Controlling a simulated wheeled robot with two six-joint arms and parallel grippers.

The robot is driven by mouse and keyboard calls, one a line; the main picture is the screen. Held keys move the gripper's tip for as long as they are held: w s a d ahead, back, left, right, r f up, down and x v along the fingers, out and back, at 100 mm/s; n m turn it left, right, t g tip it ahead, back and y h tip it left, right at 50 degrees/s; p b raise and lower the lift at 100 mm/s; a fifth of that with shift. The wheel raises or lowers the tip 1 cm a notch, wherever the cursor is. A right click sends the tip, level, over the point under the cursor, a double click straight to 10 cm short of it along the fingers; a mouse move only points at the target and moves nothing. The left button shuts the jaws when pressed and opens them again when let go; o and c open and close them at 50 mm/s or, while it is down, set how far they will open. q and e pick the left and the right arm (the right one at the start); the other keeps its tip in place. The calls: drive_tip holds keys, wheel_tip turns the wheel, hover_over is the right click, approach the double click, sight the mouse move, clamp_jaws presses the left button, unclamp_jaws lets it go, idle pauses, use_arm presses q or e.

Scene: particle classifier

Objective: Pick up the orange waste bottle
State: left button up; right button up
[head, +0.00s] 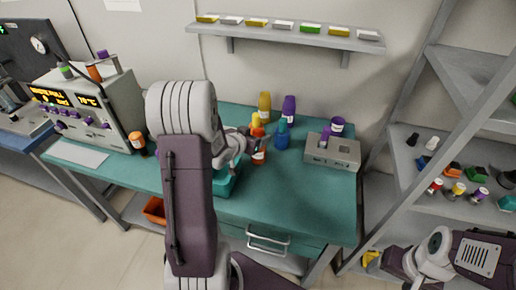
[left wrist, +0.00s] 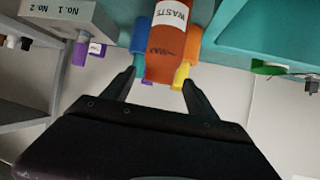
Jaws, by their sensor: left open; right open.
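The orange waste bottle (head: 260,153) stands on the teal bench, with its lower part showing right of my left arm. In the left wrist view the orange waste bottle (left wrist: 167,50) has a white WASTE label and lies just ahead of and between the fingertips. My left gripper (left wrist: 160,88) is open, with a gap on each side of the bottle. In the head view my left gripper (head: 243,142) is beside the bottle, its fingers hard to make out. My right arm shows at the lower right, but I cannot see its gripper fingers.
Yellow (head: 265,104), purple (head: 288,108) and blue (head: 282,138) bottles stand close behind the orange one. A grey rack (head: 332,153) holding a purple item is to the right. A teal tray (head: 228,184) is partly hidden by my left arm. The bench's front right is clear.

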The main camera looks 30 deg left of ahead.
sight(257, 134)
use_arm(q)
drive_tip(key=x, duration=0.3)
drive_tip(key=shift+w, duration=0.2)
drive_tip(key=shift+s, duration=0.15)
drive_tip(key=shift+c, duration=0.4)
clamp_jaws()
